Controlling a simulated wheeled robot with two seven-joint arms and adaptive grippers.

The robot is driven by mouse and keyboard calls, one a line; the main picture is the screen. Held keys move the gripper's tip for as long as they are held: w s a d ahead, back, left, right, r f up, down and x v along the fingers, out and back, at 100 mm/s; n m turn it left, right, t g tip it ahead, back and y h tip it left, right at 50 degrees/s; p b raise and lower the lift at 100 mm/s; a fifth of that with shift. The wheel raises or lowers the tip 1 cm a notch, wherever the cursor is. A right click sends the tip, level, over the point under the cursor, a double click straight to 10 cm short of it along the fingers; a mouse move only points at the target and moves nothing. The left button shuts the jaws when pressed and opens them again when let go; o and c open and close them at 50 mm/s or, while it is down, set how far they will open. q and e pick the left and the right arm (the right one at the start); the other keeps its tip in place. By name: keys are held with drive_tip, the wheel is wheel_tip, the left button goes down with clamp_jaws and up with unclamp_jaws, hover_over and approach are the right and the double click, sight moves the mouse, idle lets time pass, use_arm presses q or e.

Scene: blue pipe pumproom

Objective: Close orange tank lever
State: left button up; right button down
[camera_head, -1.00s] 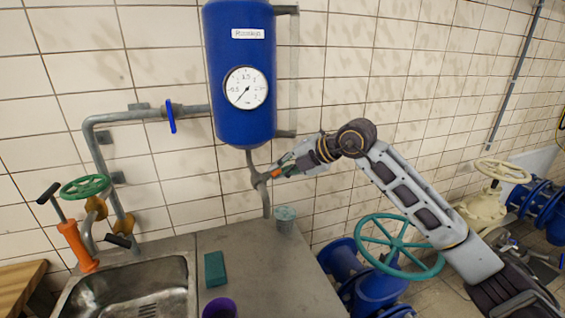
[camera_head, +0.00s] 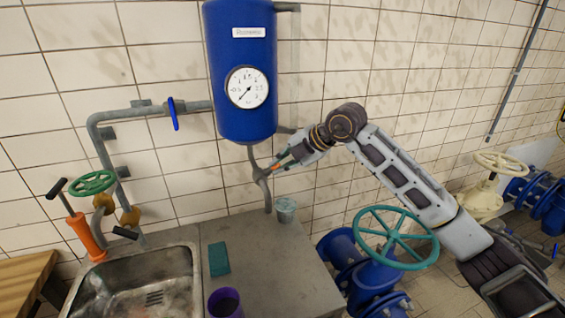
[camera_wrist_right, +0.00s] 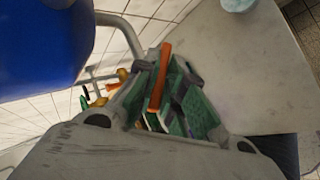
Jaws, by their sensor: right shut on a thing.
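The blue tank (camera_head: 246,122) with a round gauge hangs on the tiled wall. A grey pipe (camera_head: 267,194) runs down from its bottom to the counter. The orange lever (camera_wrist_right: 160,78) lies between the fingers of my right gripper (camera_wrist_right: 168,100) in the right wrist view. In the head view my right gripper (camera_head: 283,162) is shut on it at the pipe's valve, just below the tank. The fingers and their green pads hide most of the lever there. My left gripper is not in view.
A sink (camera_head: 150,285) is set in the counter at the left, with an orange hand pump (camera_head: 86,236) behind it. A teal sponge (camera_head: 218,259), a purple cup (camera_head: 224,302) and a small pale cup (camera_head: 286,210) stand on the counter. A green handwheel (camera_head: 397,237) is below my right arm.

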drive_tip(key=c, duration=1.6)
unclamp_jaws()
drive_tip(key=shift+f, duration=0.1)
drive_tip(key=shift+o, duration=0.4)
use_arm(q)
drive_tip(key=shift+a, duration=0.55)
use_arm(e)
drive_tip(key=v, duration=1.2)
drive_tip(key=shift+a, duration=0.1)
